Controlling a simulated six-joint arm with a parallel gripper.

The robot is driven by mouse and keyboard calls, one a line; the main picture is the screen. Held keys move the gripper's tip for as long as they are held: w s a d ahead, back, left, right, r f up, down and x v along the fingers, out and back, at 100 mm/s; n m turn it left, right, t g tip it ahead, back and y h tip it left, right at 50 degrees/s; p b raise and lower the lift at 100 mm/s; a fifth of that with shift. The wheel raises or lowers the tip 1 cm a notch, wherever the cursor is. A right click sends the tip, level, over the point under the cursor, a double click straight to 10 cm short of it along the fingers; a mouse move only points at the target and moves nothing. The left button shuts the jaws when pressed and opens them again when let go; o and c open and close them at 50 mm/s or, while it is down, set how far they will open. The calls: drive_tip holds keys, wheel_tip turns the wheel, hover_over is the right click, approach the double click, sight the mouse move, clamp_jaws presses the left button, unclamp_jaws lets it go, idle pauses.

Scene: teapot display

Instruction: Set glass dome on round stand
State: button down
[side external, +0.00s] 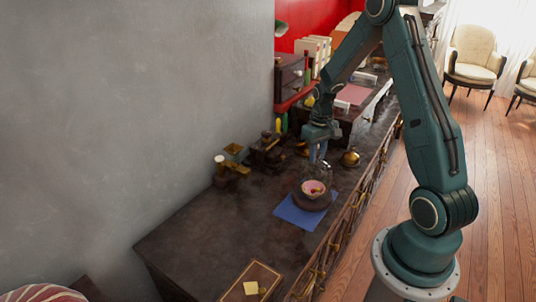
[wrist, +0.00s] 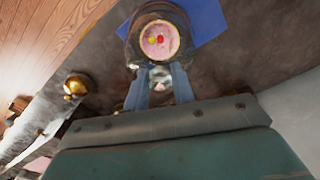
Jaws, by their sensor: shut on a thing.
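The round stand (side external: 311,202) is dark and sits on a blue mat (side external: 287,214) on the dark cabinet top. A pink round piece with small yellow and red bits is on it, and these also show in the wrist view (wrist: 158,40). My gripper (side external: 318,158) points down above the stand. In the wrist view its two blue-grey fingers (wrist: 160,82) are shut on the clear knob of the glass dome (wrist: 160,75). The dome's faint clear outline (side external: 326,171) shows over the stand in the side view. I cannot tell whether its rim touches the stand.
A brass round pot (side external: 350,158) stands close on the right of the gripper. The cabinet top left of the mat is clear.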

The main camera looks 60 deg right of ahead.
drive_tip(key=shift+f, duration=0.6)
idle(0.7)
drive_tip(key=c, duration=1.5)
unclamp_jaws()
drive_tip(key=shift+o, duration=0.2)
drive_tip(key=shift+r, duration=5.55)
